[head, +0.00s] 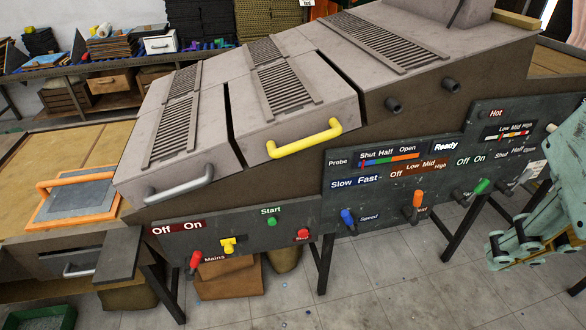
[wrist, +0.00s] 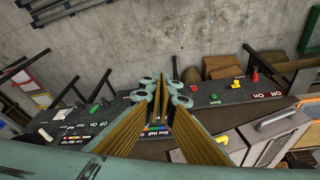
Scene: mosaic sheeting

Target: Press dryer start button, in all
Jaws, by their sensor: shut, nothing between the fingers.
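The dryer's green start button (head: 271,221) sits under the "Start" label on the dark lower panel (head: 180,242) in the head view. It also shows in the wrist view (wrist: 214,97), right of my fingers, where the panel appears turned upside down. A red button (head: 303,234) is just right of it in the head view. My gripper (head: 520,248) is at the right edge of the head view, well apart from the start button. In the wrist view my gripper (wrist: 162,88) is shut and empty, its fingers covering part of the control panel.
A yellow switch (head: 228,245) and red mains lever (head: 195,261) stand left of the button. Blue (head: 347,218), orange (head: 417,204) and green (head: 482,186) levers stick out from the right panel. A yellow handle (head: 304,139) juts out above. The floor in front is mostly clear.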

